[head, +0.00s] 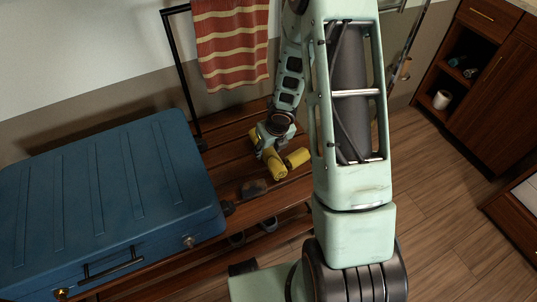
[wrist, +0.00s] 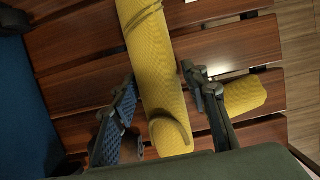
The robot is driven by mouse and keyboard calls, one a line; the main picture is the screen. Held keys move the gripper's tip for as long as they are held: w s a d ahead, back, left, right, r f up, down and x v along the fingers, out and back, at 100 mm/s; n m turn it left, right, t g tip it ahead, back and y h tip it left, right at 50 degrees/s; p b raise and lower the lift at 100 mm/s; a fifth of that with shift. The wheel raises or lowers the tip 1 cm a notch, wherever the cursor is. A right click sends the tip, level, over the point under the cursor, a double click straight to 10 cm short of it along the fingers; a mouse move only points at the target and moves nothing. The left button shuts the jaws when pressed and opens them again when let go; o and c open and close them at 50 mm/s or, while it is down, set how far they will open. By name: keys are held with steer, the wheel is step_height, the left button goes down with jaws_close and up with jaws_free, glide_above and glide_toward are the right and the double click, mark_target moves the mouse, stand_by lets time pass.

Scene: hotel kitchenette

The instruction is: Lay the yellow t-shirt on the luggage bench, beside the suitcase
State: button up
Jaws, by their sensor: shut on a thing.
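The yellow t-shirt (head: 275,165) is a rolled bundle over the right part of the slatted wooden luggage bench (head: 235,140), to the right of the blue suitcase (head: 100,190). My gripper (head: 268,152) is shut on it from above. In the wrist view the yellow roll (wrist: 158,60) runs between the two fingers of my gripper (wrist: 165,100). A second yellow roll (wrist: 245,94) shows just right of the right finger; I cannot tell whether it is part of the same shirt. The roll is low over the slats; whether it touches them is unclear.
A small dark object (head: 255,188) lies near the bench's front edge. Dark shoes (head: 268,224) sit on the shelf below. A striped red towel (head: 232,45) hangs behind the bench. Wooden cabinets (head: 490,75) stand at the right, with open floor between.

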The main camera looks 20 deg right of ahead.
steer(key=shift+f, duration=0.85)
steer(key=shift+f+b, duration=0.2)
steer(key=shift+b, duration=0.25)
steer(key=o, duration=1.3)
steer(key=shift+r, duration=0.1)
steer(key=shift+c, duration=0.2)
steer(key=shift+r, duration=0.15)
steer(key=shift+r+p, duration=0.35)
steer(key=shift+p, duration=0.15)
steer(key=p+v, duration=0.7)
steer(key=v, duration=0.4)
steer(key=shift+s+r, duration=0.15)
